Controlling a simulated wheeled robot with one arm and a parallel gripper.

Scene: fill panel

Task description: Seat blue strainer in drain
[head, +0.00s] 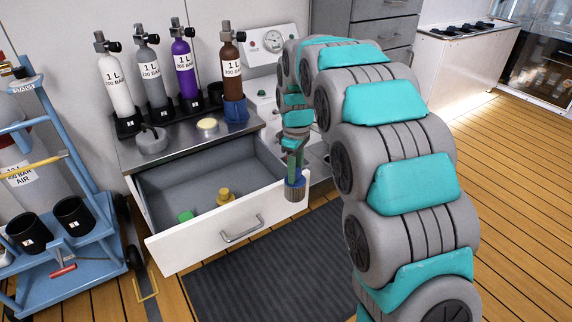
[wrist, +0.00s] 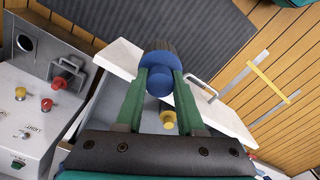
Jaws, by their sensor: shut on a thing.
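The blue strainer (head: 296,181) has a blue cap with a grey ribbed body below it. My gripper (head: 295,162) has green fingers and is shut on the strainer, over the right front corner of the open drawer. In the wrist view the blue strainer (wrist: 159,84) sits between the two green fingertips of my gripper (wrist: 160,76), its grey end pointing away. I cannot make out the drain for certain in either view; my arm hides part of the panel on the right.
The open drawer (head: 165,250) holds a green piece (head: 186,216) and a yellow fitting (head: 225,197). Several gas cylinders stand on the metal counter (head: 185,142) behind. A panel with red knobs (wrist: 46,104) is at the left in the wrist view. A dark mat (head: 270,270) covers the floor in front.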

